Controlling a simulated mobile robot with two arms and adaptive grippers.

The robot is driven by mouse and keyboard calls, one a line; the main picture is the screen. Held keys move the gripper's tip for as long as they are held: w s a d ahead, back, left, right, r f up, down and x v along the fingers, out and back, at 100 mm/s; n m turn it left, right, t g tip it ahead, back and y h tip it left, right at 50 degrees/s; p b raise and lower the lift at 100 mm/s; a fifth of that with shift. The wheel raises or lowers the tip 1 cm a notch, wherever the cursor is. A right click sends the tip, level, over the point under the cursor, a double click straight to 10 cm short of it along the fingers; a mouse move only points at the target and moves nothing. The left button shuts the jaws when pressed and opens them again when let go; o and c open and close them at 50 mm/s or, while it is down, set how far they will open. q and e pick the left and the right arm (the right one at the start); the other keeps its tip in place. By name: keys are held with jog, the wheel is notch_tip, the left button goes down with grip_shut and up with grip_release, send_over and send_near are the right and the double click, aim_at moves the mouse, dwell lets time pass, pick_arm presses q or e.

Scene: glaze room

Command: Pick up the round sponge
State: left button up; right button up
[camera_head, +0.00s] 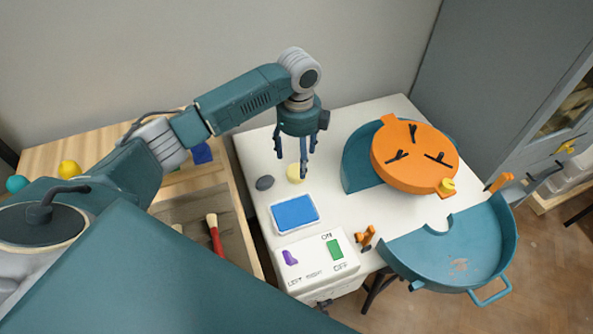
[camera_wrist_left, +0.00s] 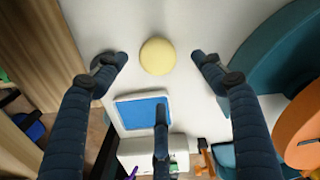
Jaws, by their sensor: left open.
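The round sponge (camera_head: 294,173) is a small pale yellow disc lying on the white table, partly behind a finger in the head view. In the left wrist view the sponge (camera_wrist_left: 157,56) shows whole, between the two upper fingers. My left gripper (camera_head: 297,158) points down over it with its dark blue fingers spread, open and empty. In the left wrist view the gripper (camera_wrist_left: 160,64) has fingers on either side of the sponge and a third one below it in the picture, apart from it. My right gripper is not in view.
A dark grey oval (camera_head: 265,183) lies just left of the sponge. A blue pad in a white tray (camera_head: 318,222) and a switch box (camera_head: 316,266) are nearer. A teal-and-orange wheel unit (camera_head: 391,168) with a teal basin (camera_head: 499,240) fills the right. A wooden drawer (camera_head: 236,215) stands left.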

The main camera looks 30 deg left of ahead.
aim_at(296, 170)
pick_arm(q)
jog(key=f, duration=0.5)
jog(key=shift+a+p, duration=0.3)
jog(key=shift+f, duration=0.5)
jog(key=c, duration=0.9)
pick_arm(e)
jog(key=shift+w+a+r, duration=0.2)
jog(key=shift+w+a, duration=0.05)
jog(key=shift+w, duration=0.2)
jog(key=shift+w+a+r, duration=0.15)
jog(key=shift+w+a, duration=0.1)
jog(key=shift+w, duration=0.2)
